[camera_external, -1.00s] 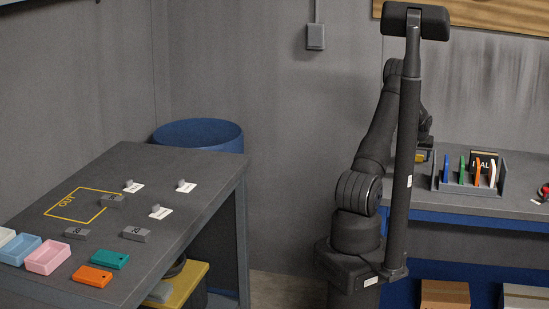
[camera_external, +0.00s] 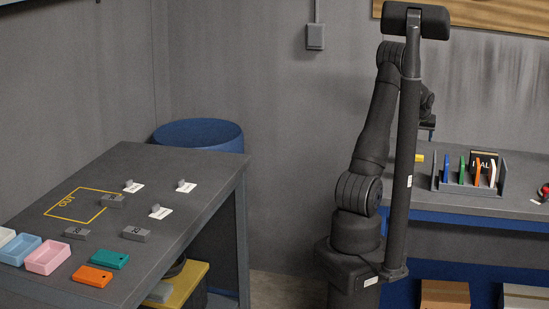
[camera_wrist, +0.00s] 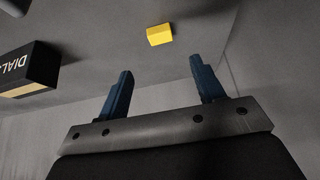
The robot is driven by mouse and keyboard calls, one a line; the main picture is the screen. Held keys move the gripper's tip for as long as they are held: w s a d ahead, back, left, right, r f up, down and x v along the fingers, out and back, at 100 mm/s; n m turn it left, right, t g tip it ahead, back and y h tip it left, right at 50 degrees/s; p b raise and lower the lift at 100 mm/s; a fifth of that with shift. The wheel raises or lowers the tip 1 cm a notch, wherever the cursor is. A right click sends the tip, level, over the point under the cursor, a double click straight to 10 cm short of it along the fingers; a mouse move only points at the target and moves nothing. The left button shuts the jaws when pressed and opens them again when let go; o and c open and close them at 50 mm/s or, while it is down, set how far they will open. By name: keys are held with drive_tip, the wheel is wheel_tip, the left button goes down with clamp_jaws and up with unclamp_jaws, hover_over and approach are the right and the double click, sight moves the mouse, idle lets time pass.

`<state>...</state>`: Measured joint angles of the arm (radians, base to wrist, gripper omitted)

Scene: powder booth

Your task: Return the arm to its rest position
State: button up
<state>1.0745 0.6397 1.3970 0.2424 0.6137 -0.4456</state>
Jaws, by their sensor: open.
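My arm stands at the right of the external view, beside a dark post that hides part of it. My gripper (camera_external: 428,128) is raised above the back bench (camera_external: 520,205), partly behind the post. In the wrist view my gripper (camera_wrist: 163,92) shows two blue fingers spread apart with nothing between them. A yellow block (camera_wrist: 160,35) lies on the bench surface beyond the fingers, apart from them. In the external view the yellow block (camera_external: 419,158) is partly hidden by the post.
A dark box marked DIAL (camera_wrist: 32,72) stands left in the wrist view. A rack (camera_external: 470,186) with coloured pieces is right of the post. The left table (camera_external: 190,220) carries trays, grey blocks and tags. A blue bin (camera_external: 200,135) stands behind it.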

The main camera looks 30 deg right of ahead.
sight(418, 156)
drive_tip(key=shift+f, duration=0.1)
drive_tip(key=x, duration=1.2)
drive_tip(key=shift+r, duration=1.15)
drive_tip(key=shift+f, duration=0.1)
